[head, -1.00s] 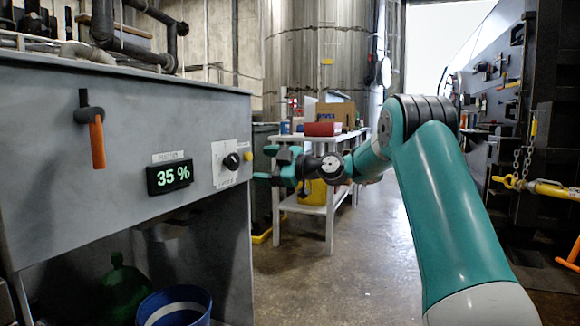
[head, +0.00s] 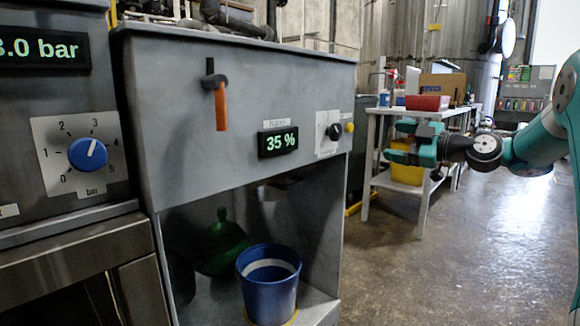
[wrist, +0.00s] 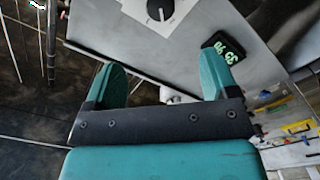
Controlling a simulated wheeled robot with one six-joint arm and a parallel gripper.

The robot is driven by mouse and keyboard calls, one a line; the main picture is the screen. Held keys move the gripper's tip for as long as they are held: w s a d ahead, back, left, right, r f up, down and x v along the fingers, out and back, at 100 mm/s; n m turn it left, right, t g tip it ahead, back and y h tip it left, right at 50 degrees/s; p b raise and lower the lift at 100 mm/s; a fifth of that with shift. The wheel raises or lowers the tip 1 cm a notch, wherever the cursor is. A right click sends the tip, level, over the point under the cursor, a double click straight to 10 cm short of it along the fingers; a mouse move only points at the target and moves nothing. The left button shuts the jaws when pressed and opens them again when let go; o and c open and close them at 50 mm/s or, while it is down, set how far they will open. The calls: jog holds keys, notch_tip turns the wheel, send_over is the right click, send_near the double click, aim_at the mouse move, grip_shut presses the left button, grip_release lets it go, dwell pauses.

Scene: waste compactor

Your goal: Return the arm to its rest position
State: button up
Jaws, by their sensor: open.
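My gripper (head: 392,141) is open and empty at the end of my teal arm, to the right of the grey machine cabinet (head: 190,140) in the head view. In the wrist view my gripper (wrist: 160,80) shows two teal fingers spread apart with nothing between them. The cabinet's black knob (wrist: 158,8) and its 35 % display (wrist: 225,47) show beyond the fingers, with a gap. In the head view the black knob (head: 334,131) and the display (head: 278,142) are on the cabinet's front panel.
An orange-handled lever (head: 221,105) hangs on the cabinet. A blue bucket (head: 268,290) and a green bag-like thing (head: 222,245) are in the bay below. A pressure dial (head: 88,153) is at left. A white table (head: 423,195) stands behind my gripper. Floor at right is clear.

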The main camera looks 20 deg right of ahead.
jog(key=s+a+f+m+g, duration=0.1)
jog(key=s+a+f+g, duration=0.15)
jog(key=a, duration=0.55)
jog(key=s+a+f+m+g, duration=0.1)
jog(key=s+a+g, duration=0.2)
jog(key=a, duration=0.5)
jog(key=s+a+f+g, duration=0.1)
jog(key=s+a+g, duration=0.15)
jog(key=a, duration=0.55)
jog(key=s+a+f+m+g+h, duration=0.1)
jog(key=s+a+f+m+g, duration=0.15)
jog(key=s, duration=0.55)
jog(key=s+a+f+m+g+h, duration=0.1)
jog(key=s+a+f+g+h, duration=0.15)
jog(key=s, duration=0.65)
jog(key=s+a+f+m+g+h, duration=0.1)
jog(key=s+a+f+m+g, duration=0.2)
jog(key=s, duration=0.5)
notch_tip(320, 180, up, 37)
jog(key=s+p, duration=0.1)
jog(key=p, duration=3.7)
jog(key=shift+d+p, duration=0.3)
jog(key=shift+p, duration=0.05)
jog(key=shift+n, duration=0.25)
jog(key=shift+c, duration=0.5)
